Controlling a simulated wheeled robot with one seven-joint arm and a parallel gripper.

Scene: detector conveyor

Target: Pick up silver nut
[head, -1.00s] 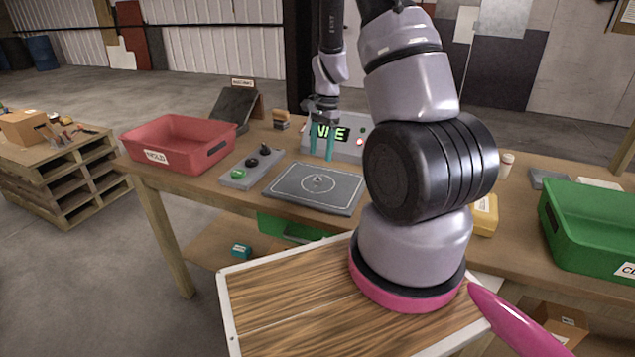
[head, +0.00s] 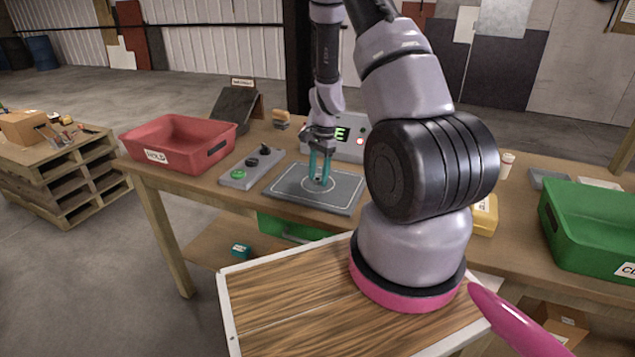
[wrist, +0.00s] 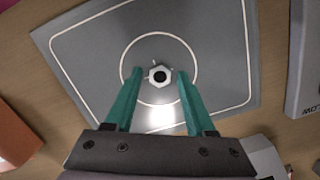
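The silver nut (wrist: 159,75) lies on the grey plate (wrist: 215,35), inside a white circle marked on it. In the wrist view my gripper (wrist: 158,75) is open, with its teal fingers on either side of the nut and a gap on both sides. In the head view my gripper (head: 319,179) points down over the middle of the grey plate (head: 340,199). The nut is hard to make out there between the fingertips.
A display box (head: 349,141) stands just behind the plate. A button panel (head: 240,176) lies left of it, and a red bin (head: 172,138) farther left. A green bin (head: 590,222) and a yellow case (head: 485,216) are at the right.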

